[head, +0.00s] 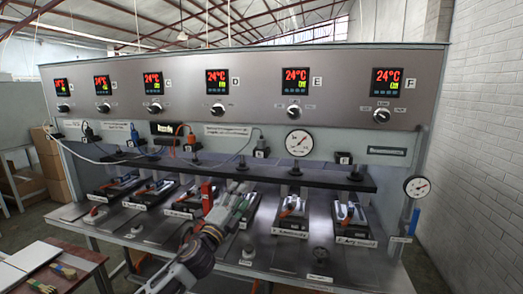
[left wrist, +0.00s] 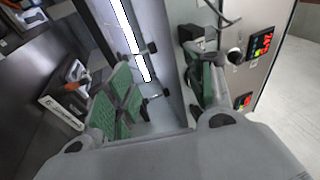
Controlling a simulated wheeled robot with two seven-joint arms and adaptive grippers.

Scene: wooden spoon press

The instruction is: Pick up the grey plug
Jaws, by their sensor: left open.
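My left gripper (head: 238,205) is open, its green-padded fingers in front of the middle of the press bench. In the left wrist view the green pads (left wrist: 160,88) stand apart with nothing held between them. A dark socket with a grey plug and cable (head: 260,146) sits on the panel below display D, above and behind my gripper. A dark socket block with a grey cable (left wrist: 192,34) also shows in the left wrist view, beyond the fingertips. Other dark plugs (head: 88,132) are at the left. I cannot tell for certain which is the grey plug. My right gripper is not in view.
A dark horizontal bar (head: 325,181) runs along the bench above several press stations (head: 293,212). An orange plug (head: 191,138) and a white cable hang on the panel. A pressure gauge (head: 298,143) is right of centre. A wooden table (head: 75,265) stands front left.

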